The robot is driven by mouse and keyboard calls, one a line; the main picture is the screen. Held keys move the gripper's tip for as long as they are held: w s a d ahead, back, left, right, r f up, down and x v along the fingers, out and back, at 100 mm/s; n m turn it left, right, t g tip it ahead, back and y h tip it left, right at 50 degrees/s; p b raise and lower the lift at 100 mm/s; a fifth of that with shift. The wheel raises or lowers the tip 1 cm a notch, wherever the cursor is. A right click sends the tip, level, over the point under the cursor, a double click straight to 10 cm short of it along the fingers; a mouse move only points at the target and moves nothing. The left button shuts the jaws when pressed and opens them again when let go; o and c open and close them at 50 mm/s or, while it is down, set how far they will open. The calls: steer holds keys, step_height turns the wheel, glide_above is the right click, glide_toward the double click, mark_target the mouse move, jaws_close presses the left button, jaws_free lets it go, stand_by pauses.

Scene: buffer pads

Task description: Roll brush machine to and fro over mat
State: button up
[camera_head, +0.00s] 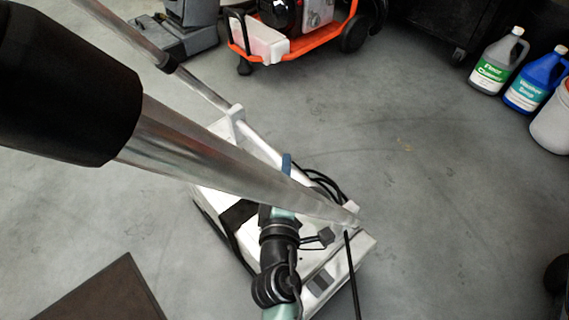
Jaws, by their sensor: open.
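A dark brown flat mat (95,295) lies on the floor at the bottom left, cut off by the picture's edge. A grey machine (185,35) stands at the top left, partly cut off; I cannot tell whether it is the brush machine. My arm, with black joints and teal links, shows at the lower middle over a white base. A thick metal pole with a black sleeve crosses close to the camera and covers part of this area. I cannot make out my gripper's fingers.
An orange-framed cart (290,50) with wheels stands at the top. A grey jug (497,62), a blue jug (535,85) and a white bucket (555,120) stand at the right. The grey floor between is open.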

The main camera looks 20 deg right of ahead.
steer(key=shift+x, duration=1.6)
jaws_close()
